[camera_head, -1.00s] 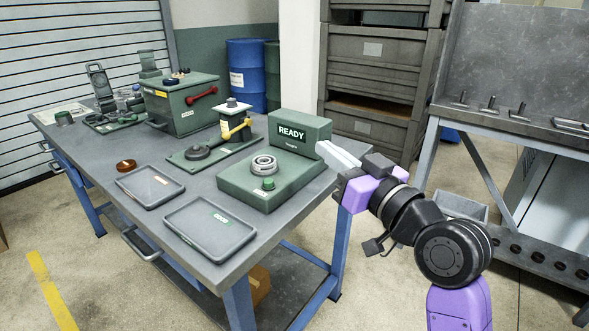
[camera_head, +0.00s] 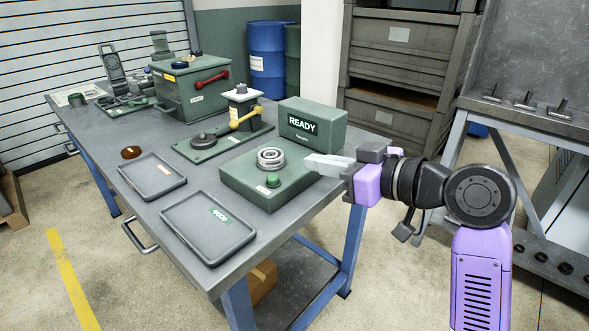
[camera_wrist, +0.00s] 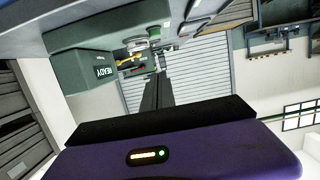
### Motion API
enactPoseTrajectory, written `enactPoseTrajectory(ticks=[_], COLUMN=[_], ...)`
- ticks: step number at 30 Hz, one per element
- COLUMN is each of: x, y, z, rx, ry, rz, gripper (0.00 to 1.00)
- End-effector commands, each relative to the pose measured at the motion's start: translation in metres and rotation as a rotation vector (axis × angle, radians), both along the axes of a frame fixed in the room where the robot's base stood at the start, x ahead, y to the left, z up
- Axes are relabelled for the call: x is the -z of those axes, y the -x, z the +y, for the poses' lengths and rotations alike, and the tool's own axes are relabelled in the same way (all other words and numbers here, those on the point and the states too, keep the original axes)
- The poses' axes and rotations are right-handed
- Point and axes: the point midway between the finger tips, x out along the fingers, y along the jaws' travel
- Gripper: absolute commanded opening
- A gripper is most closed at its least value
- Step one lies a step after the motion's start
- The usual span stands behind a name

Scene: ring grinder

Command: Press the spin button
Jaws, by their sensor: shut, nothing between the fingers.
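The ring grinder is a green box (camera_head: 240,185) near the table's right end, with a taller block behind it whose screen (camera_head: 302,123) reads READY. A grey ring-shaped seat (camera_head: 271,158) sits on its top. A green button (camera_head: 273,181) stands on the top near the front corner; I see no label that names it the spin button. My gripper (camera_head: 308,163) is shut and empty, just right of the ring seat and the button, apart from the button, pointing left. In the wrist view the READY screen (camera_wrist: 101,72) shows tilted at the left and my shut fingers (camera_wrist: 158,92) point away.
Two grey trays (camera_head: 207,262) (camera_head: 129,182) lie at the table's front. A press with a yellow lever (camera_head: 244,117) and a green box with a red handle (camera_head: 212,78) stand behind. A brown disc (camera_head: 131,152) lies at the left. A grey workbench (camera_head: 540,124) is at right.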

Motion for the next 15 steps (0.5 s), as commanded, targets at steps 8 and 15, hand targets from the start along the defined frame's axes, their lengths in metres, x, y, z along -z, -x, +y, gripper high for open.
enactPoseTrajectory(ticks=[8, 15], x=[0.010, 0.022], y=[-0.025, -0.053], z=[0.034, 0.070], rx=[-0.004, -0.004], ry=[-0.001, 0.000], rz=[0.001, 0.001], gripper=[0.00, 0.00])
